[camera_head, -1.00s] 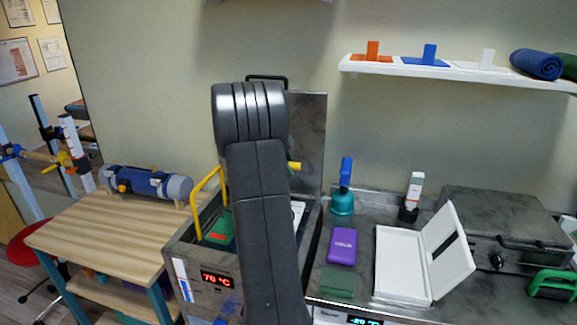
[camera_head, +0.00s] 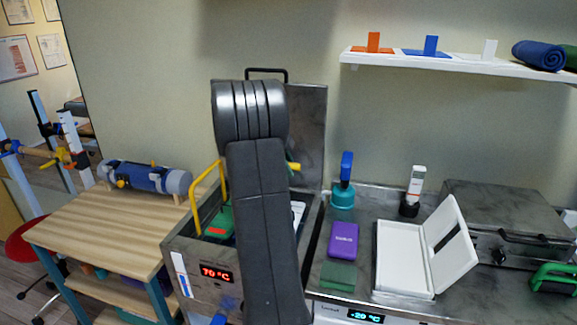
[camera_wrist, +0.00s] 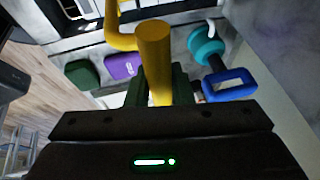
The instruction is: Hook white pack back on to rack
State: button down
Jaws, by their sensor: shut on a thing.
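My gripper (camera_wrist: 157,92) shows in the wrist view with its dark green fingers on either side of a thick yellow bar (camera_wrist: 153,55), shut on it. The bar bends away at the top of that view. In the head view my arm hides the gripper; a small yellow end (camera_head: 294,167) sticks out to the right of the arm. A steel tank (camera_head: 180,246) reading 70 °C has a yellow hoop handle (camera_head: 206,187) and a green item (camera_head: 217,224) inside. A white piece (camera_head: 298,211) shows beside my arm at the tank; I cannot tell if it is the white pack. What hangs from the bar is unclear.
On the counter are a purple pack (camera_head: 343,238), a green block (camera_head: 338,275), a blue-and-teal tool (camera_head: 343,185), an open white case (camera_head: 404,270) and a steel lidded unit (camera_head: 505,225). A wooden table (camera_head: 105,222) stands left. A wall shelf (camera_head: 450,64) is above right.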

jog(key=shift+f+b, duration=1.1)
jog(key=shift+f, duration=0.65)
jog(key=shift+f+b, duration=0.2)
jog(key=shift+b, duration=0.15)
jog(key=shift+s, duration=0.1)
jog(key=s+a+b, duration=0.1)
jog(key=s+b, duration=0.3)
jog(key=s, duration=0.3)
jog(key=shift+a, duration=0.35)
dwell(1.0)
jog(key=shift+s, duration=0.1)
notch_tip(320, 180, up, 11)
jog(key=p, duration=0.7)
jog(key=shift+p, duration=0.3)
dwell(0.6)
